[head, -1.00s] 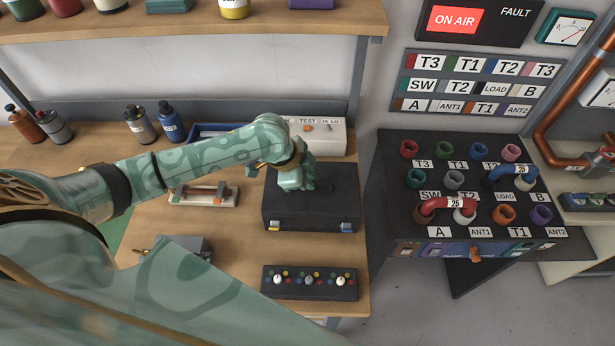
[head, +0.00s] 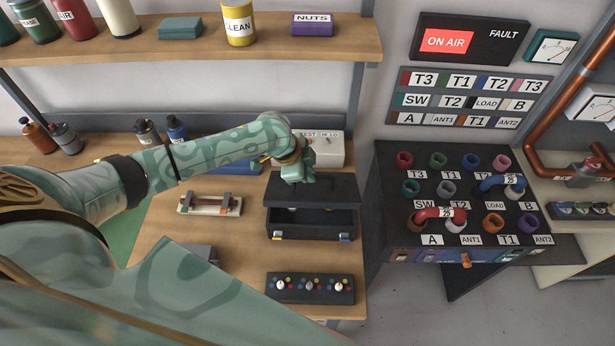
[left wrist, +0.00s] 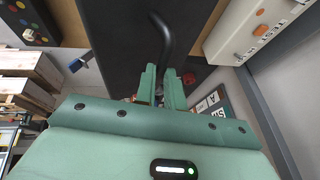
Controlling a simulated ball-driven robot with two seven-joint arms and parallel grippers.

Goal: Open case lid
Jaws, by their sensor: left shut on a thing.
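A black case (head: 312,232) sits on the wooden workbench, with metal latches on its front face. Its flat black lid (head: 335,188) is raised, and a dark gap shows between lid and case, with small bits of the inside visible. My left gripper (head: 298,180) is over the top of the lid. In the left wrist view its fingers (left wrist: 160,92) are shut on the curved black handle (left wrist: 164,35) of the lid (left wrist: 115,30). The right gripper is not in view.
A box with small knobs (head: 310,288) lies in front of the case. A light box marked TEST (head: 330,148) stands behind it, and a small rack (head: 210,204) is to the left. A shelf (head: 280,50) hangs above. The patch panel (head: 390,180) stands right of the bench.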

